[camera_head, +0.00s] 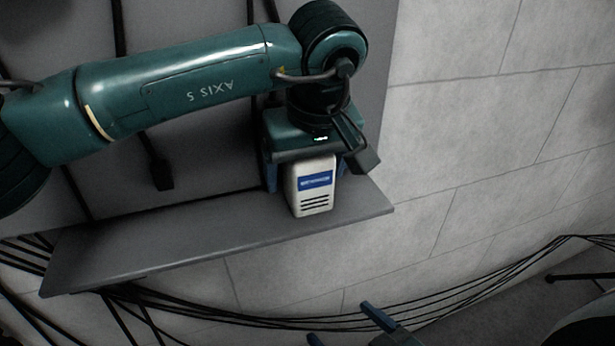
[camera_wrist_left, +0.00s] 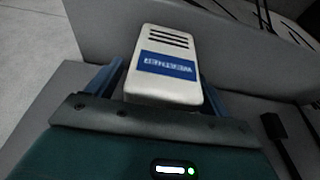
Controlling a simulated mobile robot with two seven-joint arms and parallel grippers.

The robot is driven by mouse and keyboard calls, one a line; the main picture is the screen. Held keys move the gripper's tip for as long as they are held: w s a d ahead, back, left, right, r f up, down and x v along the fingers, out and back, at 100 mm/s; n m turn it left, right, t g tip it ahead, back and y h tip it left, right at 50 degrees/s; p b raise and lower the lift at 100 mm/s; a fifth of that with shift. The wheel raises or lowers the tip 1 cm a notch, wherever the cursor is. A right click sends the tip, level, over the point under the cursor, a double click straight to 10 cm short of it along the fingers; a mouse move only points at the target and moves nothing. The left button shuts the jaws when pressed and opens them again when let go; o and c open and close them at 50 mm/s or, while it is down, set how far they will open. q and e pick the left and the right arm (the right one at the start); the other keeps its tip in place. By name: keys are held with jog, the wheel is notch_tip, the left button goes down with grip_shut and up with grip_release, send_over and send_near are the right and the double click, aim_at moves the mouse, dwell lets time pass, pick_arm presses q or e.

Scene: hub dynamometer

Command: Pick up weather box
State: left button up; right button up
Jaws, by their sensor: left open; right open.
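The weather box (camera_head: 312,189) is a small white box with a blue label and dark vent slots. It stands upright on the grey shelf (camera_head: 215,232), near the shelf's right end. In the left wrist view the box (camera_wrist_left: 165,85) fills the space in front of the gripper. My left gripper (camera_head: 303,178) is open at the box, with a blue finger on each side of it. I cannot tell whether the fingers touch it. My right gripper (camera_head: 345,322) shows only in part at the bottom edge of the head view, open, low and away from the shelf.
A grey panel rises behind the shelf, with dark cables hanging down; one ends in a black plug (camera_head: 162,174) left of the box. More black cables (camera_head: 250,318) sag below the shelf. A pale block wall (camera_head: 480,130) fills the right side.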

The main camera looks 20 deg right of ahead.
pick_arm(q)
jog(key=shift+w+f, duration=0.1)
jog(key=shift+f, duration=0.1)
jog(key=c, duration=1.3)
